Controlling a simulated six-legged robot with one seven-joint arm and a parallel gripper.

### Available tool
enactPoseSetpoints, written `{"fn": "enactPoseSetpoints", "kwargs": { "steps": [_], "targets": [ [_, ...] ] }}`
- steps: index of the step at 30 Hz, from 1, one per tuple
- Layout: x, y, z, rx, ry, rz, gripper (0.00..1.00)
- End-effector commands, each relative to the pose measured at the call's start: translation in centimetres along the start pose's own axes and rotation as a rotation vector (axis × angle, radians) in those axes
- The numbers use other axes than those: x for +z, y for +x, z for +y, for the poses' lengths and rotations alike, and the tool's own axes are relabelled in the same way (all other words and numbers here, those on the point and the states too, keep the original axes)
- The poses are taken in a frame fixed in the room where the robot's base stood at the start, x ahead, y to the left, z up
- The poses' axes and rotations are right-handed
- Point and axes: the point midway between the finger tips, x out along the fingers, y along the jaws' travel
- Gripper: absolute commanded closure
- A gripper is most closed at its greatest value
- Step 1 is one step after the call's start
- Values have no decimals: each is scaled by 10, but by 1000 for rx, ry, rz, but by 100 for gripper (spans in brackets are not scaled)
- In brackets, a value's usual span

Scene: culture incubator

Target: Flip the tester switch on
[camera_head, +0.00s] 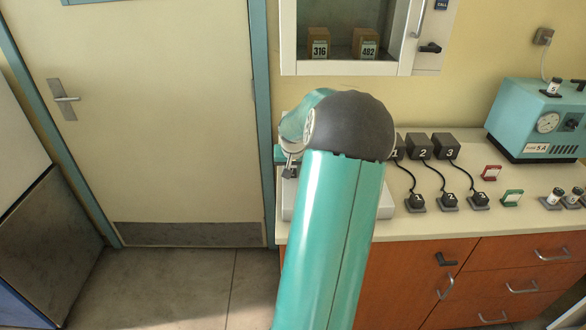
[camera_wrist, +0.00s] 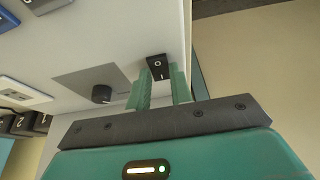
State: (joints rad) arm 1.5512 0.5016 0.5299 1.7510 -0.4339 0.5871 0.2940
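A black rocker switch (camera_wrist: 158,67) marked O and I sits on a pale grey panel (camera_wrist: 120,50) in the wrist view. The O end is farther from my gripper and the I end nearer. I cannot tell which end is pressed in. My gripper (camera_wrist: 163,80) is open, its two green fingers apart with nothing held. The fingertips are close to the switch, one on each side of it; contact cannot be made out. In the head view my arm hides most of the light grey tester box (camera_head: 288,205) on the counter, and the switch is not visible there.
A black knob (camera_wrist: 102,94) on a grey plate is left of the switch. A wall cabinet (camera_head: 350,68) hangs above.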

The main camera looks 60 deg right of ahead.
Motion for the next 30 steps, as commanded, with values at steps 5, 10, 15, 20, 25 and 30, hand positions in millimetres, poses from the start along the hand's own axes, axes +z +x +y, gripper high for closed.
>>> {"fn": "enactPoseSetpoints", "kwargs": {
  "steps": [5, 10, 15, 20, 25, 30],
  "targets": [
    [0, 0, 0, 0, 0, 0, 100],
    [-2, 0, 1, 3, 0, -36, 100],
    [-6, 1, 0, 3, 0, -139, 100],
    [-8, 2, 1, 3, 1, -226, 100],
    [-9, 1, 1, 1, 0, -261, 100],
    [-8, 1, 1, 1, 0, -261, 100]
  ]
}}
